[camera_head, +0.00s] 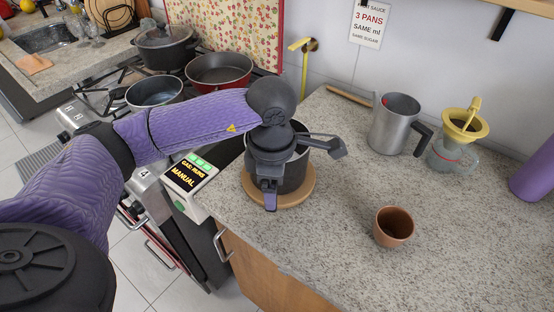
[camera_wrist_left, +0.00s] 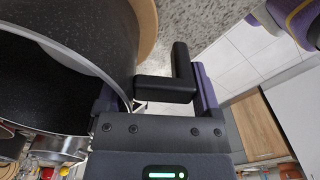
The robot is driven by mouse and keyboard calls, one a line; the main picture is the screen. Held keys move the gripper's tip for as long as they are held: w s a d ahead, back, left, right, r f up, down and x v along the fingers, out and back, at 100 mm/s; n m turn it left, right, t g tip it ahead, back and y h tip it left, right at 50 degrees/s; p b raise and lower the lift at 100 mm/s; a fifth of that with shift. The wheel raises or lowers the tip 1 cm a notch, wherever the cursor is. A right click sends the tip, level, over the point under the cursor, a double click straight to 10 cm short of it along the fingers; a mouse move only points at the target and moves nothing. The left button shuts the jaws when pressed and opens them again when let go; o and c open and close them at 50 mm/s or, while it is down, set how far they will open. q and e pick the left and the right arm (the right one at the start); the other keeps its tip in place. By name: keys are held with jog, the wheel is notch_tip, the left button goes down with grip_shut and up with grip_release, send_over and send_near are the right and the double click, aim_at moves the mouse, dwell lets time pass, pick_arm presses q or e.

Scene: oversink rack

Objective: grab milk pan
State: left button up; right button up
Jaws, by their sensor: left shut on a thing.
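The milk pan, a dark grey pot (camera_head: 294,178), stands upright on a round wooden board (camera_head: 309,190) near the counter's front edge. My left gripper (camera_head: 270,190) comes down over the pan's near side and hides part of it. In the left wrist view the pan's speckled dark inside (camera_wrist_left: 60,95) and pale rim fill the left side, right against the gripper (camera_wrist_left: 155,90). The gripper is shut on the pan; a black L-shaped part (camera_wrist_left: 178,85) shows between its fingers, and I cannot tell whether it is the handle. My right gripper is not in view.
A terracotta cup (camera_head: 393,227) stands to the right. A metal jug (camera_head: 395,122) and a glass carafe with a yellow dripper (camera_head: 455,148) stand farther back. The stove at left holds several pans, including a red one (camera_head: 219,70). The counter's front right is clear.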

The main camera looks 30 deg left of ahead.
pick_arm(q)
grip_shut()
jog(key=shift+r, duration=0.15)
